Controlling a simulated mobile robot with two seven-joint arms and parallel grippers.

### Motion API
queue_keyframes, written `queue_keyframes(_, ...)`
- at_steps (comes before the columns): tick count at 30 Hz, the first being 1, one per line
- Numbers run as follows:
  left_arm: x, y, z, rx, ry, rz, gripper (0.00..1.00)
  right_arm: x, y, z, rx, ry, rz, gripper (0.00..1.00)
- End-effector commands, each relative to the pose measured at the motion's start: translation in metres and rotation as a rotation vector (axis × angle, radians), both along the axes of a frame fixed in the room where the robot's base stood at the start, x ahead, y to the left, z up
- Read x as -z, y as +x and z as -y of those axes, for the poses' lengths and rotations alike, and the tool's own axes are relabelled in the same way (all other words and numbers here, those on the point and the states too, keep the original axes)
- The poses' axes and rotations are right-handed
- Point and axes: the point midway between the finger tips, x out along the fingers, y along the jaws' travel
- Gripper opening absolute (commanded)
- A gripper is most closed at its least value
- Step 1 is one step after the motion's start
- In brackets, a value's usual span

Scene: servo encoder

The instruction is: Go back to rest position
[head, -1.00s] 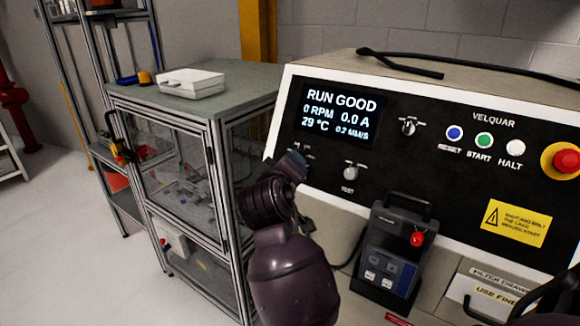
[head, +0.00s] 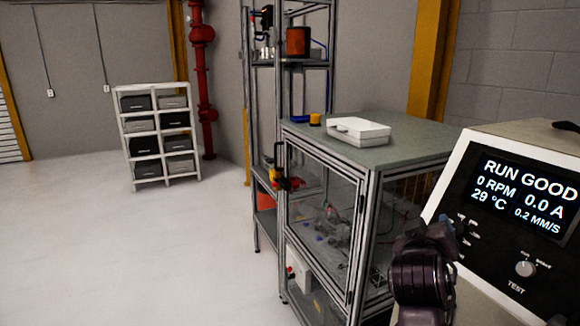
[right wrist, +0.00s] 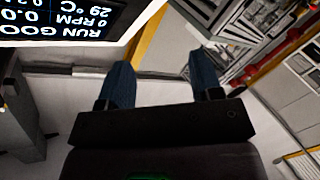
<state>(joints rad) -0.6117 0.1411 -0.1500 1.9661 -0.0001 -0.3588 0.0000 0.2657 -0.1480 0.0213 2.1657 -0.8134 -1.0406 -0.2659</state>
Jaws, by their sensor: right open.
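My right gripper (head: 418,236) shows at the lower right of the head view, in front of the glass cabinet and the left end of the control panel. In the right wrist view its two blue fingers (right wrist: 161,78) stand wide apart with nothing between them. The display (head: 530,195) on the control panel reads RUN GOOD, 0 RPM, 0.0 A. It also shows upside down at the upper left of the right wrist view (right wrist: 60,18). My left gripper is not in view.
A framed glass cabinet (head: 318,230) with a white case (head: 357,131) on top stands left of the panel. Behind it is a tall rack (head: 249,100). A white shelf (head: 161,131) and red pipe (head: 203,80) are further back. The floor at left is clear.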

Motion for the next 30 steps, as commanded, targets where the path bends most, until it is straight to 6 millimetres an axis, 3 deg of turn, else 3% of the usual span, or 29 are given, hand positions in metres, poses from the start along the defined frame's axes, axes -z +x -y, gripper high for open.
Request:
queue_keyframes(5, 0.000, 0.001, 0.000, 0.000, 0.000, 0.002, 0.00, 0.011, 0.019, -0.029, -0.200, 0.091, 0.132, 0.59)
queue_keyframes(8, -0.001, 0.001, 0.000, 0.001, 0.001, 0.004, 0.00, 0.035, 0.020, -0.041, -0.298, 0.158, 0.167, 0.59)
queue_keyframes(14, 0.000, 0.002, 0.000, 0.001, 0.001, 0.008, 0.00, 0.114, 0.001, -0.050, -0.443, 0.324, 0.173, 0.59)
queue_keyframes(20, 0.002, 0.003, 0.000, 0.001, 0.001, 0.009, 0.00, 0.209, -0.050, -0.045, -0.496, 0.499, 0.105, 0.59)
queue_keyframes(27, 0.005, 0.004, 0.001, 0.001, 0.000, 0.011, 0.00, 0.317, -0.141, -0.026, -0.448, 0.624, -0.072, 0.59)
queue_keyframes(30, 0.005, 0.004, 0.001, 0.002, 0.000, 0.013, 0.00, 0.350, -0.180, -0.018, -0.415, 0.636, -0.156, 0.59)
